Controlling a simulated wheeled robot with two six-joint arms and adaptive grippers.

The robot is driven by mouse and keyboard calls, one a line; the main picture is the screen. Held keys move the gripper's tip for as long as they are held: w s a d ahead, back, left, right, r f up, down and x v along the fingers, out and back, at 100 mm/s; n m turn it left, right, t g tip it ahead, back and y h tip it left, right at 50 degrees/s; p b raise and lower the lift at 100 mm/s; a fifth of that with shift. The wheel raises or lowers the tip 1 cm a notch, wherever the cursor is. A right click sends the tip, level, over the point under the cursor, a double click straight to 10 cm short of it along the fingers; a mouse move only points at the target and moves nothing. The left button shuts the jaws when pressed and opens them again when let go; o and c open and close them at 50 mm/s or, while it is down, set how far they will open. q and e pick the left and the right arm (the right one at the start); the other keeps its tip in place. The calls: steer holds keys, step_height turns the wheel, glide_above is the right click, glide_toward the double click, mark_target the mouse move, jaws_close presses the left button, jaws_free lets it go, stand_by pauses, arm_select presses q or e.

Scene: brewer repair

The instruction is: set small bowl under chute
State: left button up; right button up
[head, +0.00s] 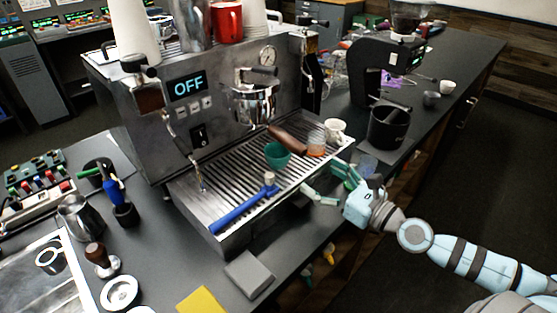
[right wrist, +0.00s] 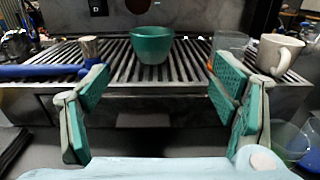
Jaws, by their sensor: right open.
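A small green bowl (head: 277,155) stands upright on the slatted drip tray (head: 222,200) of the coffee machine. In the right wrist view the bowl (right wrist: 151,45) is ahead of my right gripper (right wrist: 158,85), roughly centred between its fingers and apart from them. My right gripper (head: 325,183) is open and empty, in front of the tray's front edge. A black grinder (head: 372,62) stands to the right of the machine; I cannot make out its chute clearly. My left gripper is not in view.
A black container (head: 388,128) stands before the grinder.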

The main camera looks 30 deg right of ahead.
mark_target(288, 157)
steer(key=w+p, duration=0.1)
steer(key=w+a+r+p, duration=0.1)
steer(key=p, duration=0.1)
steer(key=w+a+p, duration=0.1)
steer(key=w, duration=0.1)
steer(key=shift+r, duration=0.4)
steer(key=x, duration=0.2)
steer(key=p+x, duration=0.1)
steer(key=x, duration=0.1)
steer(key=f+x, duration=0.1)
steer(key=x, duration=0.2)
steer(key=shift+a, duration=0.25)
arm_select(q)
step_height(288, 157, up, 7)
arm_select(e)
steer(key=shift+w, duration=0.15)
steer(key=c, duration=1.4)
arm_select(q)
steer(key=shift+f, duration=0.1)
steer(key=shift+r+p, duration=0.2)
steer(key=shift+p, duration=0.1)
arm_select(e)
steer(key=shift+r, duration=0.15)
